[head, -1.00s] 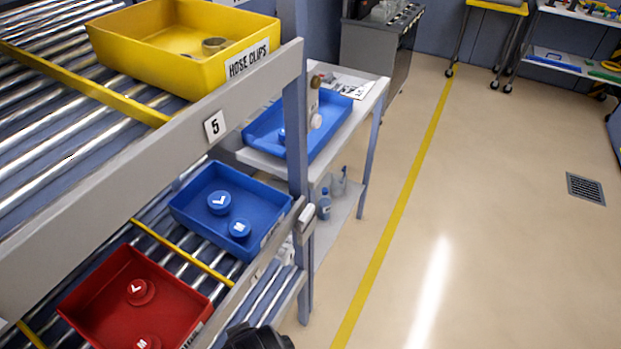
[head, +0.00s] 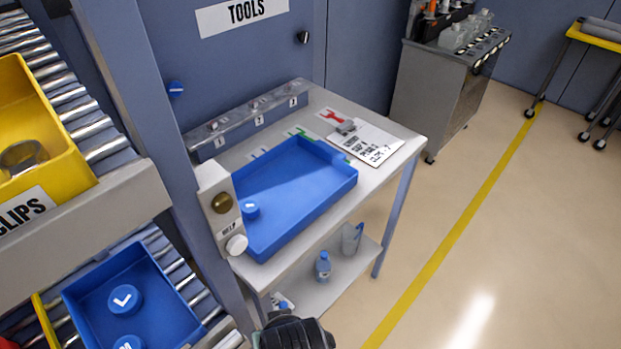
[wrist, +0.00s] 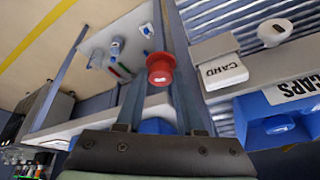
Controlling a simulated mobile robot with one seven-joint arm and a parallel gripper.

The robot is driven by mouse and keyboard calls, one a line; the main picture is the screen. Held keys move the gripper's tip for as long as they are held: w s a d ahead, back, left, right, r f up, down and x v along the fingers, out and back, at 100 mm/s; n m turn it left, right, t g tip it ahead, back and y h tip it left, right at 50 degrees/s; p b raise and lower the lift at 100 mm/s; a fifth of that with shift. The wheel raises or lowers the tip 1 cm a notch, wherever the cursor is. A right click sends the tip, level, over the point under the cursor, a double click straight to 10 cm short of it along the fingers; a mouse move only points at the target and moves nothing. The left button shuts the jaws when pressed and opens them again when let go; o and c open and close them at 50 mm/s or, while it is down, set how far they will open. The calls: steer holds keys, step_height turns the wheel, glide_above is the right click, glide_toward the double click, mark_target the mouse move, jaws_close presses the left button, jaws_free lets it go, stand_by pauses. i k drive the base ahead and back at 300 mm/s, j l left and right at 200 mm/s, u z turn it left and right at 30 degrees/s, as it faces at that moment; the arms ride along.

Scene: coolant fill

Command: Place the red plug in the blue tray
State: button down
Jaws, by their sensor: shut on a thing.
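The red plug (wrist: 160,66) shows in the wrist view between the fingertips of my gripper (wrist: 161,76), which is shut on it. The plug is held in the air, clear of any tray. A large blue tray (head: 325,198) lies on the grey bench in the head view. A small blue plug (head: 250,209) sits inside it at the left. In the head view only a dark part of my arm shows at the bottom edge, and the red plug is hidden.
A blue bin (head: 185,292) with plugs marked L and M stands on the roller rack at left, below a yellow bin (head: 75,165). A post with a brass knob (head: 222,203) and white knob stands at the tray's left. A clipboard (head: 368,146) lies behind the tray.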

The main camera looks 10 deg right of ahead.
mark_target(301, 179)
steer(key=i+l, duration=0.15)
steer(key=l, duration=0.2)
steer(key=i+l, duration=0.15)
steer(key=l, duration=0.2)
steer(key=i+l, duration=0.1)
steer(key=l, duration=0.2)
steer(key=i+l, duration=0.15)
steer(key=l, duration=0.2)
steer(key=i+l, duration=0.15)
steer(key=l, duration=0.2)
steer(key=u, duration=0.05)
